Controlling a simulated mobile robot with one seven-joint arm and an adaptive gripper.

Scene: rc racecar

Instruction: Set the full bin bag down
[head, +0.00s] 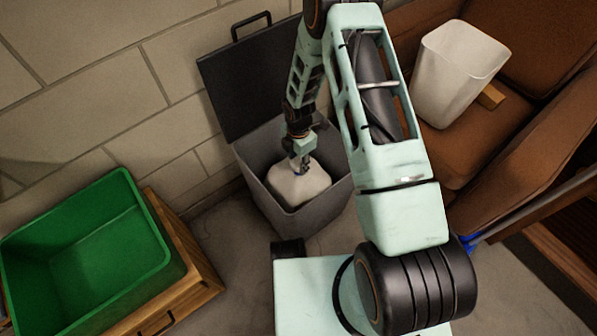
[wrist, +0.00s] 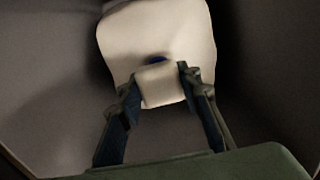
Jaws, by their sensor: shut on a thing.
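The full bin bag (head: 298,186) is a pale, rounded white bag inside the dark grey bin (head: 262,208), whose lid stands open against the wall. In the wrist view the bag (wrist: 158,32) shows with its narrow neck toward me and a small blue tie. My gripper (head: 302,163) reaches down into the bin from above. In the wrist view its two fingers (wrist: 158,88) are on either side of the bag's neck and are shut on it. The bag's underside is hidden, so I cannot tell whether it rests on the bin's floor.
A green empty crate (head: 95,250) sits on a wooden cabinet (head: 185,262) at the left. A white waste basket (head: 455,75) stands on a brown armchair (head: 470,135) at the right. A blue-ended pole (head: 520,212) lies at the right. Some concrete floor (head: 222,230) is clear between cabinet and bin.

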